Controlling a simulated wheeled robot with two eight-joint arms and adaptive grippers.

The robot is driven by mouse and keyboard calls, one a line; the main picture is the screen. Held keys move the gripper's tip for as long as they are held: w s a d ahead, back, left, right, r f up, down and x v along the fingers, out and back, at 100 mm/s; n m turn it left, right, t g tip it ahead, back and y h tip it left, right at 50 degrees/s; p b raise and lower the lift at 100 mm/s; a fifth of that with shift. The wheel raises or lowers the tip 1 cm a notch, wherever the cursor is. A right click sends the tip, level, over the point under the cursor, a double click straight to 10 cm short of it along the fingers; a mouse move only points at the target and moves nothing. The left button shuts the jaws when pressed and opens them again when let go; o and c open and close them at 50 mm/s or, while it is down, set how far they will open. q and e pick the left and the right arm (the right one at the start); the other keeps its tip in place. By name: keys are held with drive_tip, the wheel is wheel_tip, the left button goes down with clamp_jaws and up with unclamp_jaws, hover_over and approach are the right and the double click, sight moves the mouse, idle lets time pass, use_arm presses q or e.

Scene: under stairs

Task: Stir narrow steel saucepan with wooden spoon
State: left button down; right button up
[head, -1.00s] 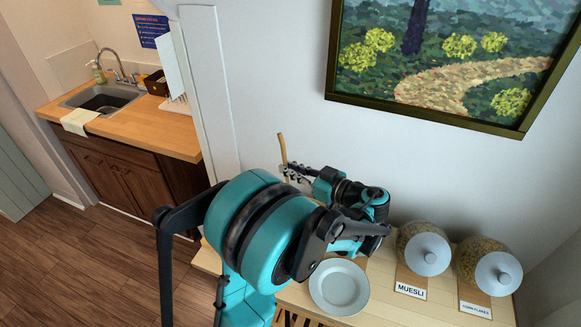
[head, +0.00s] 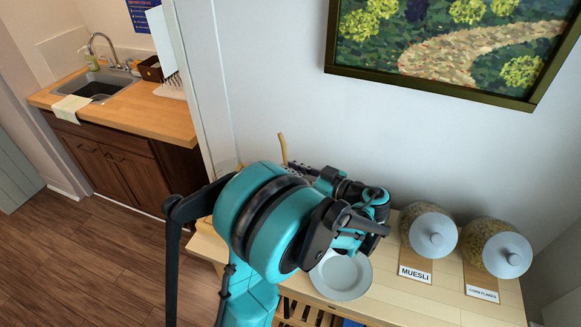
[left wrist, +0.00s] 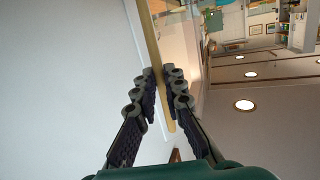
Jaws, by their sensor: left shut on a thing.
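The wooden spoon (head: 283,148) shows as a thin light-brown stick rising beside the wall in the head view. My left gripper (head: 303,170) is shut on it, with the fingers partly hidden behind my teal arm. In the left wrist view my left gripper (left wrist: 164,86) has the spoon (left wrist: 152,40) between its two dark fingers, running lengthwise through the grip. The lower part of the spoon is hidden in the head view. I cannot make out the narrow steel saucepan; my arm covers much of the left part of the table. My right gripper is not in view.
A framed painting (head: 440,85) hangs above. A sink counter (head: 150,117) stands at the far left.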

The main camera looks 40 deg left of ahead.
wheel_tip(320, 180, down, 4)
drive_tip(key=b, duration=0.3)
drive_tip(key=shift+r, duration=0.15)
idle(0.5)
